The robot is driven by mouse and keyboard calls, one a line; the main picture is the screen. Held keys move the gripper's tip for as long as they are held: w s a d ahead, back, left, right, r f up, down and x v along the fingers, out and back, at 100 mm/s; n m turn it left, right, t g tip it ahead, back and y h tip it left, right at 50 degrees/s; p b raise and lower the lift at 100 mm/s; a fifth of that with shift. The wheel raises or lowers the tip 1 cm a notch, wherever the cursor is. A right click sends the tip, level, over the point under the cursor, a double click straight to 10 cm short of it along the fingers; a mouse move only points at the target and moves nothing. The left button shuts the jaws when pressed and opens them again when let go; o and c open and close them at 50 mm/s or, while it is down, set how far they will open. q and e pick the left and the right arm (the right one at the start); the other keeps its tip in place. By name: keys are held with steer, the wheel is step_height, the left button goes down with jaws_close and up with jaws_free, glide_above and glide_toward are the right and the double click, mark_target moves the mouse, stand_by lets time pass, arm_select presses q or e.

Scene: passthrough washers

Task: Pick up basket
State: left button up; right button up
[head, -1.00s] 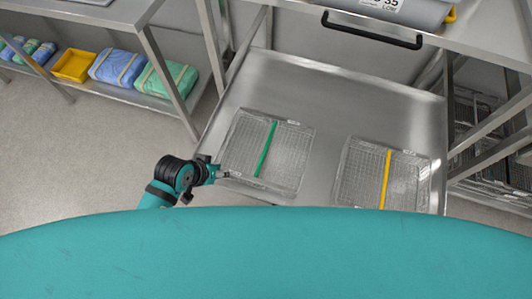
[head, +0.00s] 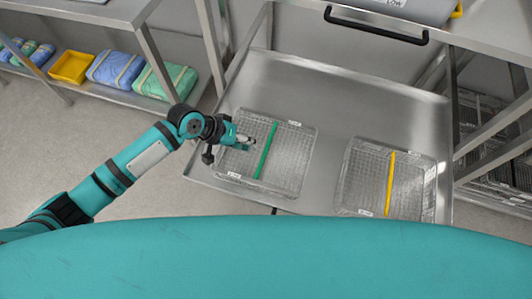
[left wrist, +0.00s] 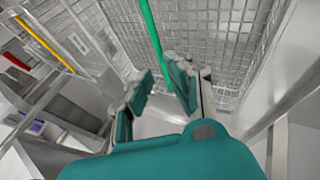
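A wire mesh basket with a green bar (head: 285,170) lies on the left part of the steel table. A second mesh basket with a yellow bar (head: 367,180) lies to its right, apart from it. My left gripper (head: 246,141) is over the left edge of the green-barred basket. In the left wrist view my left gripper (left wrist: 160,76) has its two fingers apart with nothing between them. The green-barred basket (left wrist: 195,30) fills the upper part of that view, beyond the fingertips. Whether the fingers touch it I cannot tell. My right gripper is not in view.
The steel table (head: 350,105) is bare behind the baskets. A shelf at the left holds a yellow bin (head: 73,67) and blue and green wrapped packs (head: 165,82). A grey unit with a black handle (head: 375,27) overhangs the back. Dark racks stand at the right.

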mark_target(266, 149)
arm_select(q)
steer(key=x, duration=0.9)
steer(key=shift+d+f+b, duration=0.2)
steer(key=shift+f+b, duration=0.1)
steer(key=shift+b, duration=0.05)
jaws_close()
